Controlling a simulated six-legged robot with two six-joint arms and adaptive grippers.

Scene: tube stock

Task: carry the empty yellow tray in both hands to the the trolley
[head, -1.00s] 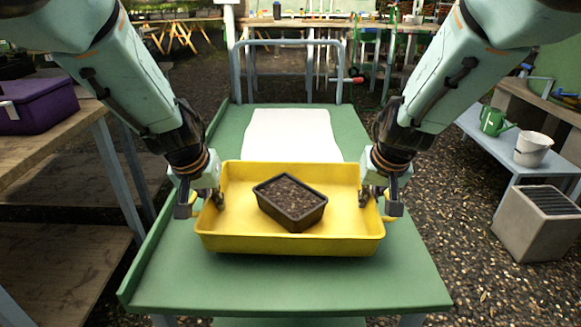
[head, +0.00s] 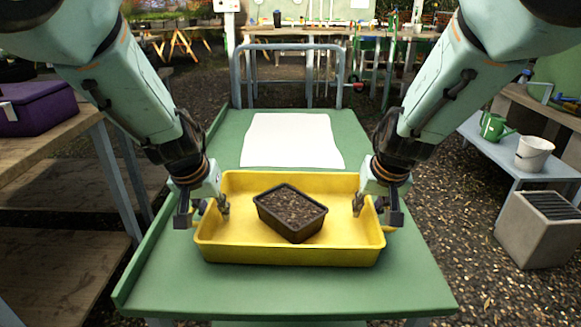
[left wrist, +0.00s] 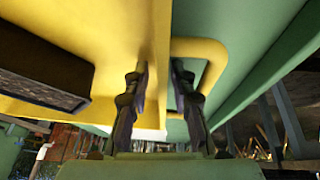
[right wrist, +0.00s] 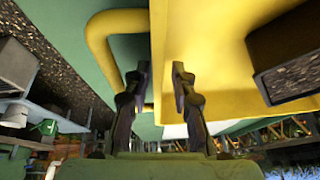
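The yellow tray (head: 290,254) sits on the green top of the trolley (head: 400,285), level as far as I can see. It is not empty: a black pot of dark soil (head: 290,214) stands in its middle. My left gripper (head: 207,209) is at the tray's left wall and my right gripper (head: 372,207) at its right wall. Each has one finger inside and one outside. In the left wrist view (left wrist: 158,95) and the right wrist view (right wrist: 162,92) the fingers stand apart around the rim, beside the looped yellow handles. Contact at the fingertips is hard to see.
A white sheet (head: 292,139) lies on the trolley behind the tray, before its grey push rail (head: 290,47). A wooden bench with a purple box (head: 38,108) stands left. A low table with a green watering can (head: 493,126) and a concrete planter (head: 538,230) stand right.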

